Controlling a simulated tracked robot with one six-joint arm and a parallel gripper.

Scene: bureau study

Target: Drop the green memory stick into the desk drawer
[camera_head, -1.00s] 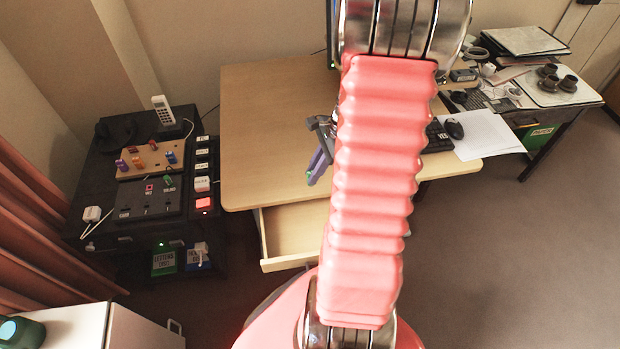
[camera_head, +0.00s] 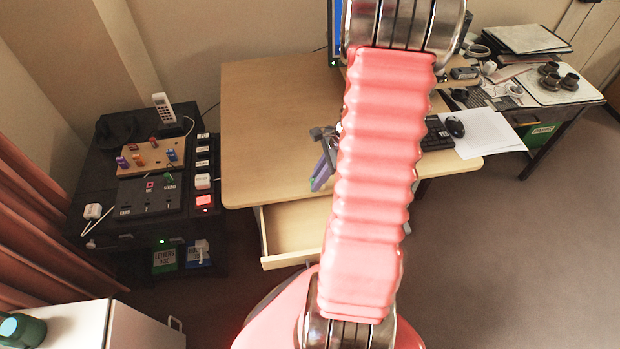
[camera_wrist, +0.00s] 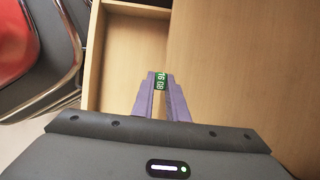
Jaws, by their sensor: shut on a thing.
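My gripper (camera_wrist: 161,88) is shut on the green memory stick (camera_wrist: 161,80), which shows "16 GB" between its purple fingertips in the wrist view. In the head view my gripper (camera_head: 317,184) is partly hidden behind my red arm, and the stick is too small to make out well. The desk drawer (camera_head: 290,233) stands pulled out below the desk's front edge and looks empty where it shows. In the wrist view the drawer (camera_wrist: 130,50) lies behind and left of the fingertips. The stick appears near the boundary between drawer and desk top, above them.
The wooden desk top (camera_head: 265,130) is clear left of my arm. A keyboard, a mouse (camera_head: 455,128) and paper (camera_head: 485,135) lie at its right. A black side unit (camera_head: 110,215) with panels and a phone stands left. A red chair (camera_wrist: 15,40) shows in the wrist view.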

